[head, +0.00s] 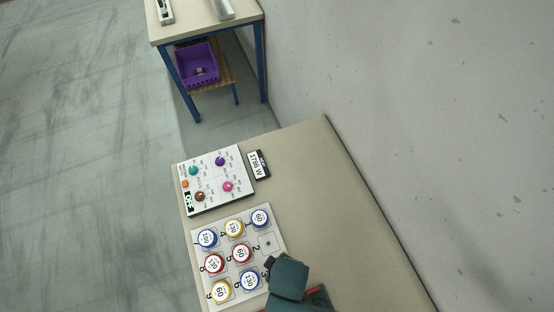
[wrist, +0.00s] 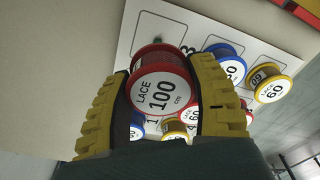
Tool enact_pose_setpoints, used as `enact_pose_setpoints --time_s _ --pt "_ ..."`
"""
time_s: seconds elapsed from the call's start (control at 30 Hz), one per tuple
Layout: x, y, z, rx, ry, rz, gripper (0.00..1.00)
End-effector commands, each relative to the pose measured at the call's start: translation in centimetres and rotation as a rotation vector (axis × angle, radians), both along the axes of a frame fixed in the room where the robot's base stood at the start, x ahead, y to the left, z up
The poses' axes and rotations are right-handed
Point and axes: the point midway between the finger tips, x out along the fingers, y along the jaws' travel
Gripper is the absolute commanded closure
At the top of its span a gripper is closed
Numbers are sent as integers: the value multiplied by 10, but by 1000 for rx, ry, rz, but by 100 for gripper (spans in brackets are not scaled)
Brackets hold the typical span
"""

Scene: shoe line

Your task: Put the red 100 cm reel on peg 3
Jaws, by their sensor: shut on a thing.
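The red reel (wrist: 160,82) is labelled LACE 100 cm and sits between the two yellow finger pads of my gripper (wrist: 163,95) in the wrist view. My gripper (head: 272,266) is shut on it over the peg 3 corner of the white peg board (head: 281,229). In the head view my gripper hides the reel and peg 3. Peg 2 (head: 268,243) is bare. A blue 130 reel (head: 249,281) is on peg 6, beside my gripper.
Other reels fill the board: blue 60 (head: 260,217), yellow 130 (head: 235,228), blue 100 (head: 207,238), red 60 (head: 241,253), red 130 (head: 214,263) and yellow 60 (head: 221,291). A panel with coloured knobs (head: 212,180) stands beyond. The bench top (head: 310,190) is clear toward the wall.

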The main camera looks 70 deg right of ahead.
Motion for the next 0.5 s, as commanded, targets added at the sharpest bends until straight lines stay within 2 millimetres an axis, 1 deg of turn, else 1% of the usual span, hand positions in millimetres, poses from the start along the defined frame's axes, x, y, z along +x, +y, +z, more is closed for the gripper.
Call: enact_pose_setpoints --time_s 0.03,0.17,0.3,0.37,0.5 --pt "0 0 -9 0 0 0 77" --pt "0 0 -24 0 -1 0 77" --pt "0 0 -48 0 0 0 77" --pt "0 0 -53 0 0 0 77" --pt "0 0 -52 0 -1 0 77"
